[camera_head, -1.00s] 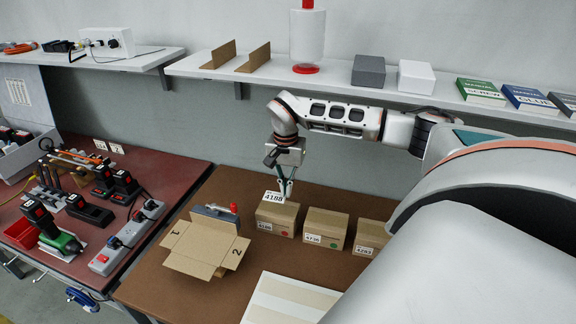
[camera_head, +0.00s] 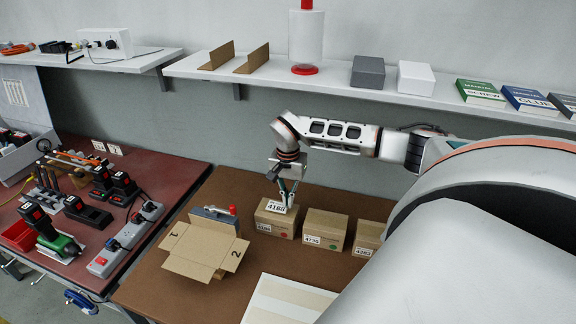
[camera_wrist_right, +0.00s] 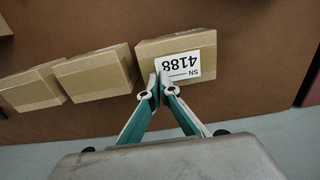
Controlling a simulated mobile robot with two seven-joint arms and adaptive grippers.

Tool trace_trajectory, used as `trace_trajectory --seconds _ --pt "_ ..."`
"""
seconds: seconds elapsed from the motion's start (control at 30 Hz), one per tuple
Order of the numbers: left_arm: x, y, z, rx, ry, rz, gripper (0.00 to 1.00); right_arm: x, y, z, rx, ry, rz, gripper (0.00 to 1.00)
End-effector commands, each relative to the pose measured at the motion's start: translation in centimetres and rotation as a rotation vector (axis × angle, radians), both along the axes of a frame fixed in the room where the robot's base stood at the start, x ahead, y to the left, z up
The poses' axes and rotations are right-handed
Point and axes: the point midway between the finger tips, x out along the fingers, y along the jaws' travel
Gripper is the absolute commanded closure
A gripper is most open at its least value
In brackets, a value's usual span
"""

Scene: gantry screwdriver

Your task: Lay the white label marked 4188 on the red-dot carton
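The white label (camera_head: 276,207) marked 4188 is at the top of the left carton (camera_head: 283,228), which has a red dot low on its front. My right gripper (camera_head: 287,204) is closed at the label's edge. In the right wrist view, the fingertips (camera_wrist_right: 156,86) meet at the edge of the label (camera_wrist_right: 182,64), which overlaps the carton top (camera_wrist_right: 205,42). I cannot tell whether the label touches the carton or is just above it. My left gripper is out of view.
A middle carton (camera_head: 325,231) with a green dot and a right carton (camera_head: 367,240), partly hidden by my arm, stand beside it. An open box (camera_head: 205,249) is to the left. A pale striped board (camera_head: 290,300) lies in front. The shelf (camera_head: 330,84) runs behind.

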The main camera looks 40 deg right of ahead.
Motion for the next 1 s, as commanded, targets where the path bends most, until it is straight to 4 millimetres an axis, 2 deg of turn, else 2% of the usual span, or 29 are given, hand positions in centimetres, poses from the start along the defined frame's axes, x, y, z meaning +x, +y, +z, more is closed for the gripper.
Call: trace_trajectory --seconds 1.0 --pt "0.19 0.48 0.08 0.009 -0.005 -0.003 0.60 0.02 0.01 -0.89 -0.001 0.000 0.001 1.00"
